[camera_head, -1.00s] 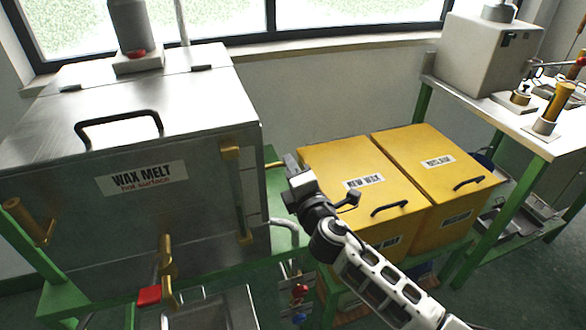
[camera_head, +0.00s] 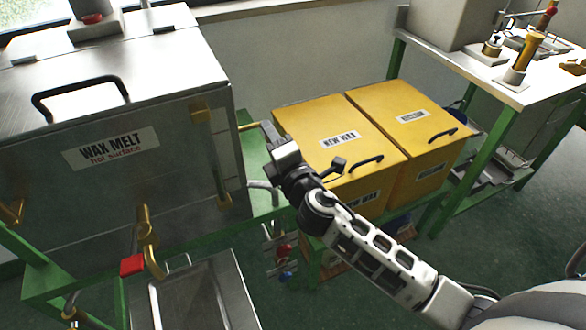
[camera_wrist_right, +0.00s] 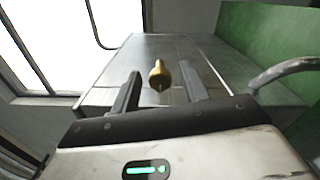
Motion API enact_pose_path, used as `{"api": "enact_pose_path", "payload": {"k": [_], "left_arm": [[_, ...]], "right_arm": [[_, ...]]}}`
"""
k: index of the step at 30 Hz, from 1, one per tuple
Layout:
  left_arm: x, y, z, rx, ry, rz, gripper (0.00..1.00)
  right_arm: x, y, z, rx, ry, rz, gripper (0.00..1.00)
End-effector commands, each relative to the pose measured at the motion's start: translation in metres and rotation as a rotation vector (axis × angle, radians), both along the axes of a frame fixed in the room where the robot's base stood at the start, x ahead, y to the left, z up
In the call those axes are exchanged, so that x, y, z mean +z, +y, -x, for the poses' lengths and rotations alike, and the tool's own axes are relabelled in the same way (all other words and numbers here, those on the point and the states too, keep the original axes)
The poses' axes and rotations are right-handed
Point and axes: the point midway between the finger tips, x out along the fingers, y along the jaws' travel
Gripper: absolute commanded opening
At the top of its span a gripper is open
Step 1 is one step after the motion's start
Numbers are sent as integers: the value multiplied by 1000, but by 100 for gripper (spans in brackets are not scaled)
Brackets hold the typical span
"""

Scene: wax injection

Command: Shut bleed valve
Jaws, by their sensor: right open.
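The brass valve stem or knob (camera_wrist_right: 158,75) shows in the right wrist view, sticking out from the tank's steel side; I take it for the bleed valve. In the head view a brass stub (camera_head: 248,126) sticks out from the right side of the wax melt tank (camera_head: 180,70). My right gripper (camera_head: 269,133) is at the outer end of this stub. In the wrist view the two fingers (camera_wrist_right: 162,92) are apart, with the brass piece seen between them; I cannot tell whether they touch it. My left gripper is not in view.
Two yellow wax boxes (camera_head: 372,118) stand right of my right gripper. A grey bent pipe (camera_head: 262,186) is below it. Red (camera_head: 285,250) and blue knobs hang lower. A red-handled brass tap (camera_head: 150,250) is above a steel tray (camera_head: 205,295). A workbench (camera_head: 500,85) stands far right.

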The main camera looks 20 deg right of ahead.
Motion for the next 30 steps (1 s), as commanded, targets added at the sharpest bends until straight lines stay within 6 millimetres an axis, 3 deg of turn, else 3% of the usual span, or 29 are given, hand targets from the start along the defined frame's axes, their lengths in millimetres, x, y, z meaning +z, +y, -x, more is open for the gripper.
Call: {"api": "enact_pose_path", "payload": {"k": [9, 15, 21, 30], "left_arm": [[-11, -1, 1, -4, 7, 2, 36], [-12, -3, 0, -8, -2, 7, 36], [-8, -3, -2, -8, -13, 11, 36], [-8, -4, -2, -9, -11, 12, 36]], "right_arm": [[-4, -3, 79, 1, 4, 0, 45], [-3, -4, 112, 0, 2, 1, 45], [-1, -4, 123, 0, 0, 1, 45], [0, -4, 124, 0, 0, 1, 45]]}}
